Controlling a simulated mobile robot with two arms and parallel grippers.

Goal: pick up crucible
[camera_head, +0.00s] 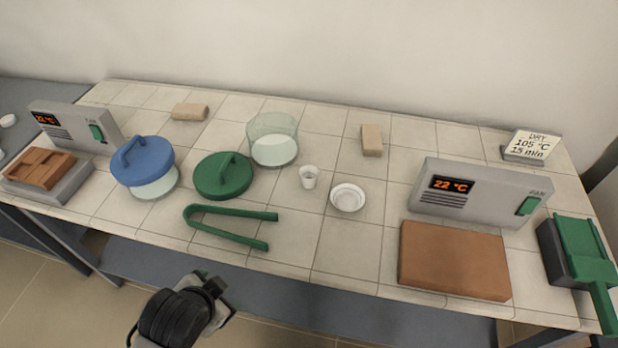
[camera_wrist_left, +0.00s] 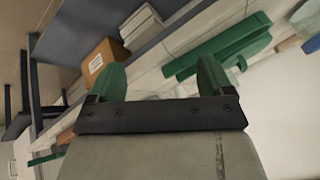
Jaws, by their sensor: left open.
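The crucible, a small white cup (camera_head: 309,178), stands upright on the tiled bench near its middle in the head view. A shallow white dish (camera_head: 347,199) sits just right of it. Green tongs (camera_head: 230,226) lie with spread arms to its front left. My left gripper (camera_wrist_left: 161,78) shows two green fingers wide apart with nothing clearly between them in the left wrist view. The crucible cannot be made out there. A black part of my own arm shows at the bottom of the head view, below the bench edge. My right gripper is not in view.
A green lid (camera_head: 222,176), an open glass vessel (camera_head: 273,140) and a blue-lidded vessel (camera_head: 144,167) stand left of the crucible. Furnace units (camera_head: 478,192) sit at both ends. A brown slab (camera_head: 454,260) lies front right. Bare tiles (camera_head: 345,245) lie in front of the dish.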

